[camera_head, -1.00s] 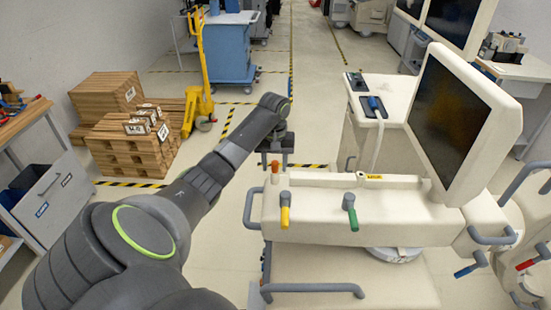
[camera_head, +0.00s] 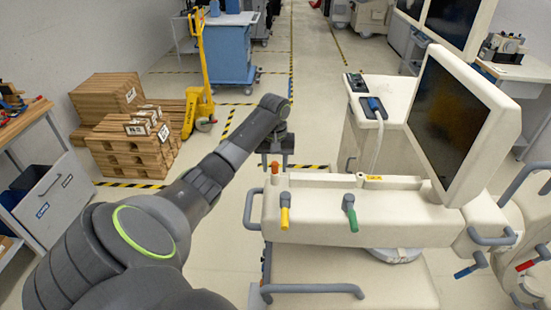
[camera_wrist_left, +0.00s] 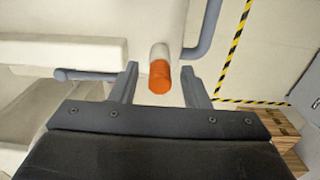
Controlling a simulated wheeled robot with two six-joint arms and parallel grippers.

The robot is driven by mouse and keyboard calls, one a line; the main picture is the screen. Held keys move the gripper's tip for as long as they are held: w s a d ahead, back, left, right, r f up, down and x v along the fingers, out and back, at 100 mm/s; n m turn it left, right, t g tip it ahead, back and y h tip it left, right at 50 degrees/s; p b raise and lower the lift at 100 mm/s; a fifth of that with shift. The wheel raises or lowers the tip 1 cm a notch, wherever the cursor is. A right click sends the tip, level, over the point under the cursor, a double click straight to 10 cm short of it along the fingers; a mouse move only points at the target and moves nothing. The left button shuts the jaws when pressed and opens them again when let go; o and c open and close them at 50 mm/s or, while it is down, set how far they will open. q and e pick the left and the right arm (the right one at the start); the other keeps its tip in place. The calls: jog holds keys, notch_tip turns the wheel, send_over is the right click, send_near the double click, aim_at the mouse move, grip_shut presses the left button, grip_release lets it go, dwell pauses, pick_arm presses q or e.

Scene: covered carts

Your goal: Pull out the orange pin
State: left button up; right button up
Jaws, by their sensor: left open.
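The orange pin (camera_head: 275,168) stands upright at the left end of the white cart's (camera_head: 330,203) top edge. In the left wrist view the pin (camera_wrist_left: 160,78) shows its orange end, with a pale part behind it. My left gripper (camera_head: 275,163) is just above the pin, its fingers partly hidden by the arm. In the left wrist view the open fingers (camera_wrist_left: 160,85) stand on either side of the pin, with a gap on both sides. My right gripper is in neither view.
A yellow handle (camera_head: 285,212) and a green handle (camera_head: 350,211) are on the cart's front. A grey side rail (camera_head: 249,209) is at its left end. A monitor (camera_head: 460,125) stands to the right. Stacked wooden crates (camera_head: 130,140) are at the left. The floor between is clear.

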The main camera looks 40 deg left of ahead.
aim_at(275, 163)
pick_arm(q)
grip_shut()
jog(key=shift+r, duration=0.1)
jog(key=shift+r, duration=2.85)
